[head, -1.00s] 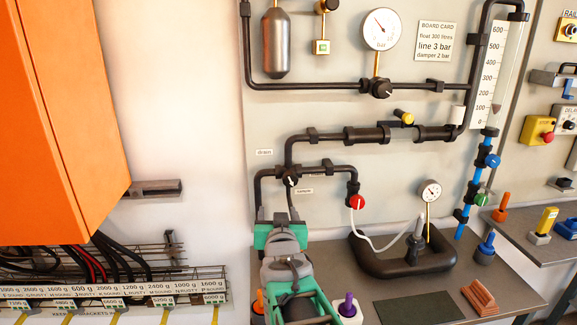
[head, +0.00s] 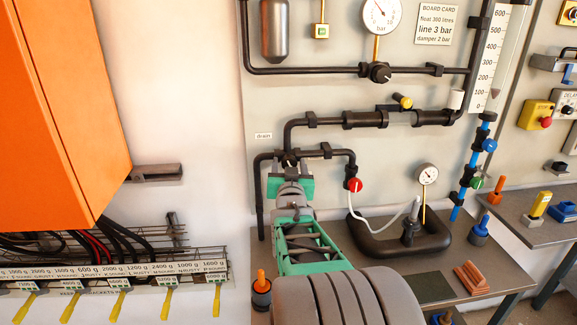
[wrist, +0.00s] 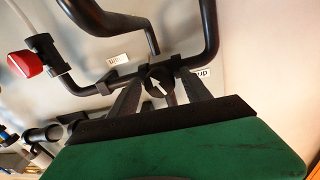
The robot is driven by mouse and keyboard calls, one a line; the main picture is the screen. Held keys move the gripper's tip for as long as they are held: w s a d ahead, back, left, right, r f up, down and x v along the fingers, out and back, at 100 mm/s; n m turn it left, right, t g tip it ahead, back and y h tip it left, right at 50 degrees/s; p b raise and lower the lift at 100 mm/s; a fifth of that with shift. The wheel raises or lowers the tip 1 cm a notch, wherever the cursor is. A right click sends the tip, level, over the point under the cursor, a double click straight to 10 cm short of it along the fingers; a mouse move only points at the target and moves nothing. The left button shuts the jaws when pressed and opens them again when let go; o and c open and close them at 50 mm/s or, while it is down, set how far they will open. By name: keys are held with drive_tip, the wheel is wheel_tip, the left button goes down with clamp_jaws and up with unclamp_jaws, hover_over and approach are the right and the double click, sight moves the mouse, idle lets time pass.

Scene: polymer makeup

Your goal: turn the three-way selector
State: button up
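The three-way selector (head: 289,160) is a dark round knob on the black pipe junction at the board's lower left. In the head view my gripper (head: 290,173) covers its lower part. In the wrist view the selector (wrist: 157,84) carries a white arrow pointing up and left. My gripper's two dark fingers (wrist: 160,88) stand apart, one on each side of the knob. Slim gaps seem to show between them and the knob; contact is hard to judge. A small label (wrist: 118,60) and a partly hidden label (wrist: 197,73) flank it.
A red valve knob (head: 355,185) with a white hose is right of the selector. A black ring-shaped base (head: 400,262) with a gauge (head: 427,174) stands on the bench. An orange cabinet (head: 65,110) hangs at left. An orange-handled tool (head: 261,290) stands near my arm.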

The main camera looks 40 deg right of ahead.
clamp_jaws()
idle(0.4)
drive_tip(key=shift+f+n+b, duration=0.15)
drive_tip(key=shift+n+b, duration=0.25)
drive_tip(key=shift+b, duration=0.5)
drive_tip(key=n+b, duration=0.2)
drive_tip(key=b, duration=0.1)
drive_tip(key=shift+f+b, duration=0.2)
drive_tip(key=shift+b, duration=0.15)
drive_tip(key=n+b, duration=0.3)
drive_tip(key=b, duration=0.2)
drive_tip(key=shift+n+t+b, duration=0.3)
drive_tip(key=shift+b, duration=0.1)
drive_tip(key=n+b, duration=0.4)
drive_tip(key=b, duration=0.2)
drive_tip(key=shift+n+t, duration=0.3)
drive_tip(key=n+b, duration=0.2)
drive_tip(key=b, duration=0.1)
drive_tip(key=shift+r+n, duration=0.25)
drive_tip(key=shift+n, duration=0.05)
drive_tip(key=shift+r, duration=0.1)
drive_tip(key=shift+r+n, duration=0.1)
drive_tip(key=shift+n, duration=0.3)
